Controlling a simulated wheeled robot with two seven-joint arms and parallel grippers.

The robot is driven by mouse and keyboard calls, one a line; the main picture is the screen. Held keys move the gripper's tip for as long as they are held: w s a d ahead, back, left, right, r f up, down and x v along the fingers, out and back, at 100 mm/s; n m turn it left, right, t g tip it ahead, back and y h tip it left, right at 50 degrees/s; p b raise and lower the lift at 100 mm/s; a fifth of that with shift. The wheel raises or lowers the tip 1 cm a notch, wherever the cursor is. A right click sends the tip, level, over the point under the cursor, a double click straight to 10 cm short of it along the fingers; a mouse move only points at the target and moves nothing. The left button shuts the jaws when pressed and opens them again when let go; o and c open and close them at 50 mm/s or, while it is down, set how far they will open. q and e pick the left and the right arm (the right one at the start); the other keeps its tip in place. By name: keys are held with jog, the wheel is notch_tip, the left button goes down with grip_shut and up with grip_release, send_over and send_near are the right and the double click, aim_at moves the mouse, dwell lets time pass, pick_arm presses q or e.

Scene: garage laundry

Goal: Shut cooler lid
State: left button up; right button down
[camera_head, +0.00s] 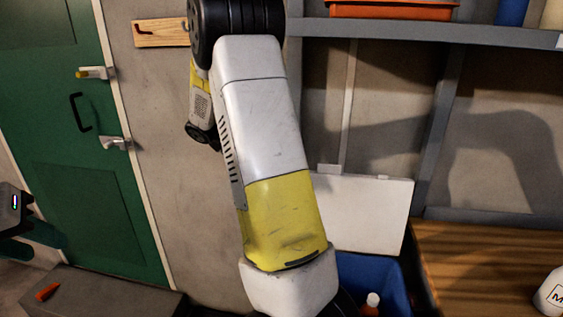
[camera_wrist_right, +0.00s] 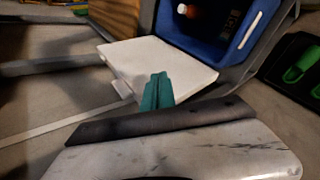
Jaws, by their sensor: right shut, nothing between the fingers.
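The cooler is a blue-lined box (camera_head: 350,268) in the head view, partly hidden behind my right arm. Its white lid (camera_head: 385,212) stands raised at the back, against the wall. The right wrist view shows the lid (camera_wrist_right: 190,62) and the open blue interior (camera_wrist_right: 218,42). My right gripper (camera_wrist_right: 157,92) is shut and empty, its teal fingertips overlapping the lid in that view; I cannot tell whether they touch it. It is hidden in the head view. My left gripper (camera_head: 32,240) is at the far left edge, away from the cooler, its teal fingers apparently apart.
A bottle (camera_head: 372,302) stands in the cooler. A wooden surface (camera_head: 470,260) with a white container (camera_head: 551,293) lies to the right. A shelf (camera_head: 400,30) runs above. The wrist view shows a black tray (camera_wrist_right: 272,72) with green items beside the cooler.

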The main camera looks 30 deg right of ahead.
jog(key=w+d+g+h, duration=0.2)
jog(key=w+d+h, duration=0.2)
jog(key=w+h, duration=0.35)
jog(key=x, duration=0.9)
jog(key=shift+d+r, duration=0.2)
jog(key=shift+d, duration=0.05)
jog(key=shift+w, duration=0.1)
